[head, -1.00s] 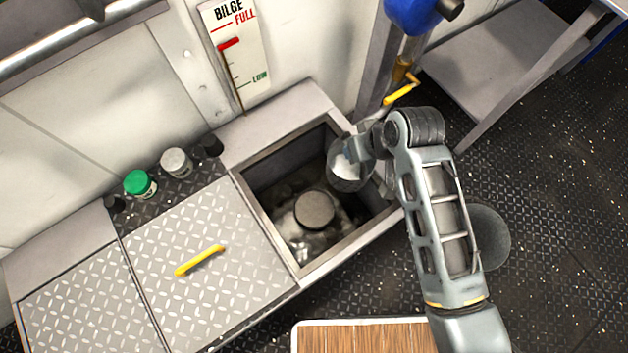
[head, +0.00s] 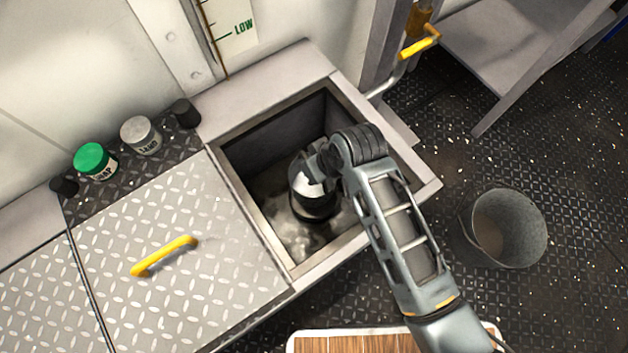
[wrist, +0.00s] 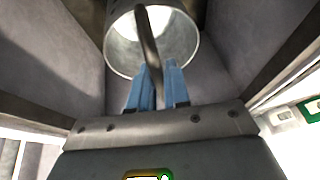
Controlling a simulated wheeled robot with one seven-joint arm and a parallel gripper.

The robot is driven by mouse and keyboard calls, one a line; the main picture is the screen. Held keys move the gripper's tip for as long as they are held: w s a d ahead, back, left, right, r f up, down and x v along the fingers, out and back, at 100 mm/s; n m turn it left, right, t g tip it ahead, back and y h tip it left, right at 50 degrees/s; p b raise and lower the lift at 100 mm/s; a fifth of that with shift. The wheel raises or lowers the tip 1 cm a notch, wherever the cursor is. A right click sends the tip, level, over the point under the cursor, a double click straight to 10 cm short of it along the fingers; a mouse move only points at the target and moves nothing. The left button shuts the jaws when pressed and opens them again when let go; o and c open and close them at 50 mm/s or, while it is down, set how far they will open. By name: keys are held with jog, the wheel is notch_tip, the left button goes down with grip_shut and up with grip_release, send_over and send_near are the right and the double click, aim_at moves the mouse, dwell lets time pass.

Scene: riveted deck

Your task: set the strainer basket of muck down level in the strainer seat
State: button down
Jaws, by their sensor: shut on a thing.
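The strainer basket (head: 306,184) is inside the open bilge well, over the round strainer seat (head: 322,210). My arm and gripper hide part of both, and I cannot tell whether the basket touches the seat. My gripper (wrist: 158,70) is shut on the basket's curved handle (wrist: 148,38), which passes between the blue fingers. In the wrist view the basket (wrist: 113,48) shows as a grey cylinder with a pale inside. In the head view my gripper (head: 308,168) is partly hidden by my wrist.
The square well frame (head: 343,254) surrounds the basket. A tread-plate hatch with a yellow handle (head: 163,256) lies left. A green-lidded jar (head: 94,161) and a grey-lidded jar (head: 140,135) stand behind it. A grey bucket (head: 512,235) stands on the deck, right.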

jog(key=b, duration=0.3)
send_over(315, 189)
notch_tip(315, 189, down, 8)
jog(key=shift+r, duration=0.1)
jog(key=c, duration=1.1)
grip_release()
jog(key=shift+f, duration=0.2)
jog(key=shift+r, duration=0.1)
jog(key=p+v, duration=0.5)
jog(key=v, duration=0.7)
jog(key=shift+a+r, duration=0.1)
jog(key=shift+a, duration=0.05)
